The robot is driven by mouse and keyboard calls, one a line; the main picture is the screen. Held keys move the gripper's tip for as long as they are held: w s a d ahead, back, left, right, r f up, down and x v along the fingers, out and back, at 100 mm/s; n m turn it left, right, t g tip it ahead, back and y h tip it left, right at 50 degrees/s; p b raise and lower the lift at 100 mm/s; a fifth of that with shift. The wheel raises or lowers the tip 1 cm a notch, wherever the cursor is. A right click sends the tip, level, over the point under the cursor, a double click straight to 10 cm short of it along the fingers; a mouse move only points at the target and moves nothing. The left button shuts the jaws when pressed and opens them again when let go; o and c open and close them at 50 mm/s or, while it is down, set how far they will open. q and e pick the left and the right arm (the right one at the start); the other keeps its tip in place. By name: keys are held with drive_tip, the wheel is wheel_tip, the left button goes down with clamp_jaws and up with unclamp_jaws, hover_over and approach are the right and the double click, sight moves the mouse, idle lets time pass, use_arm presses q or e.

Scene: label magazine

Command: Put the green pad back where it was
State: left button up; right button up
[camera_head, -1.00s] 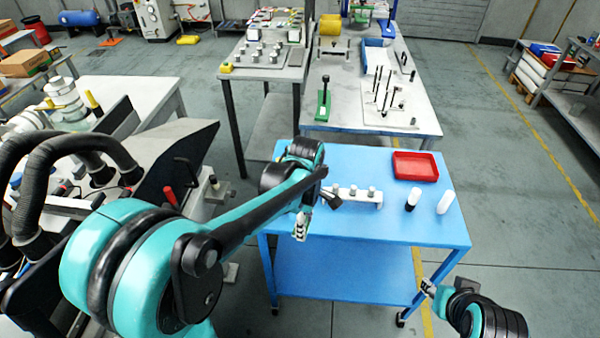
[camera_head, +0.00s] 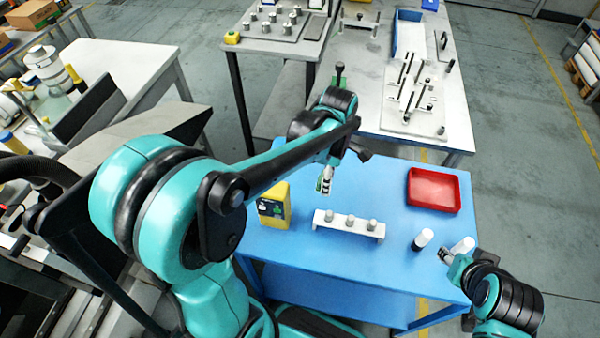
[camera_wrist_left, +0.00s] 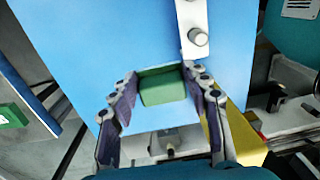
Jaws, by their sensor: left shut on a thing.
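My left gripper (camera_head: 326,180) is over the blue table (camera_head: 385,185), behind the white rack in the head view. In the left wrist view this gripper (camera_wrist_left: 161,84) is shut on the green pad (camera_wrist_left: 162,88), a small green block between its two fingers. The blue tabletop lies beneath it. In the head view the pad is too small to make out clearly. My right gripper (camera_head: 445,256) is at the table's right front edge, close to two cylinders. Its finger opening is too small to judge.
A white rack (camera_head: 325,222) with three grey knobs stands mid-table. A yellow container (camera_head: 274,207) is left of it, a red tray (camera_head: 433,189) at the back right. A grey fixture table (camera_head: 375,110) adjoins behind.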

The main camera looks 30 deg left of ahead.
use_arm(q)
drive_tip(key=b, duration=0.4)
hover_over(294, 188)
wheel_tip(294, 188, down, 7)
drive_tip(key=shift+r, duration=0.1)
drive_tip(key=shift+f+b, duration=0.9)
drive_tip(key=shift+f, duration=1.15)
drive_tip(key=shift+f, duration=0.1)
drive_tip(key=o, duration=1.2)
wheel_tip(294, 188, up, 12)
drive_tip(key=p, duration=0.4)
drive_tip(key=shift+w+a, duration=0.15)
drive_tip(key=shift+w, duration=0.1)
